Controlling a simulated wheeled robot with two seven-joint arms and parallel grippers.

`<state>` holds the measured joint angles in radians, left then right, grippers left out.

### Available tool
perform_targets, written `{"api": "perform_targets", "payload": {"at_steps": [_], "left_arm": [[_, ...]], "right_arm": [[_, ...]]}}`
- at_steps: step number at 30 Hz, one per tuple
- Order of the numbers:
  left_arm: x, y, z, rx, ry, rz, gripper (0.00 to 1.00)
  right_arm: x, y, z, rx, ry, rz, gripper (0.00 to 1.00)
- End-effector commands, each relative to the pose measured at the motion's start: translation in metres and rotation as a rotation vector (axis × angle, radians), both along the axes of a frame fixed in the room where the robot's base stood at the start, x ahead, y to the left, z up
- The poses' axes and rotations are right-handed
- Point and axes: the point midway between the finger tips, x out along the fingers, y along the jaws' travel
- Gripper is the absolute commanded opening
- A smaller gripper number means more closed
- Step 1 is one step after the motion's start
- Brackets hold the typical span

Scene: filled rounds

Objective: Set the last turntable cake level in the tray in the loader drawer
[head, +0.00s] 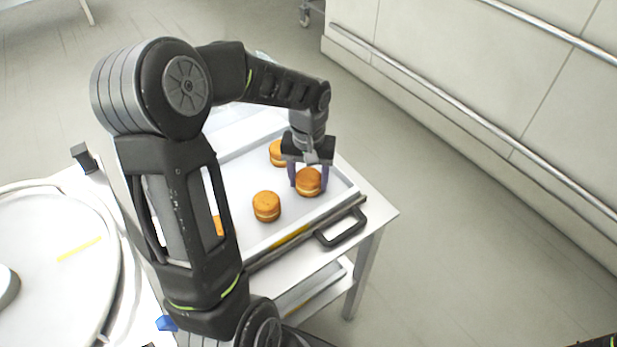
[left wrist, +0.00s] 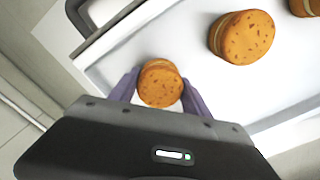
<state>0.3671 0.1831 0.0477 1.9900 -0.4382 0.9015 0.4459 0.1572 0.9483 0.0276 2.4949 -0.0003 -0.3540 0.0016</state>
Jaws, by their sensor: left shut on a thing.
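My left gripper (head: 308,178) is shut on a round orange-brown filled cake (head: 309,184) over the right part of the white tray (head: 288,226). In the left wrist view the held cake (left wrist: 160,84) sits between the two purple fingers and looks slightly tilted; I cannot tell whether it touches the tray floor. Another cake (head: 266,206) stands in the tray to its left, and one more (head: 278,152) stands behind. An orange piece (head: 219,225) shows partly behind my arm. The turntable (head: 40,262) at the left shows no cake in its visible part. My right gripper is not in view.
The drawer's dark handle (head: 342,228) sticks out at the front right of the tray. A yellow strip (head: 80,249) and a pale round hub (head: 6,286) are on the turntable. A wall with a metal rail (head: 450,107) runs along the right. My arm hides the tray's left part.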

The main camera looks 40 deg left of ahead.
Motion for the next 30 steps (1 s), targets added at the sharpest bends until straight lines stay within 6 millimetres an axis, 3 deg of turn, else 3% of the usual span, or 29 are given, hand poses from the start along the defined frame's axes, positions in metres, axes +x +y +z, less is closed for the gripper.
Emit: {"api": "perform_targets", "payload": {"at_steps": [9, 20, 25, 30], "left_arm": [[0.0, 0.0, -0.001, 0.0, 0.0, 0.0, 0.77], [0.0, 0.0, 0.005, 0.0, -0.001, 0.0, 0.77], [0.001, 0.0, 0.024, 0.001, -0.003, 0.0, 0.77], [0.001, 0.0, 0.058, 0.002, -0.005, 0.0, 0.77]], "right_arm": [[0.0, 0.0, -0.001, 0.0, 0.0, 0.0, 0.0], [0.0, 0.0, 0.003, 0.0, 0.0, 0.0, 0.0], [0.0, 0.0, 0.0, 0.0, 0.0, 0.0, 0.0], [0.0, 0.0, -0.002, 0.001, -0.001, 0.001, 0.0]]}}
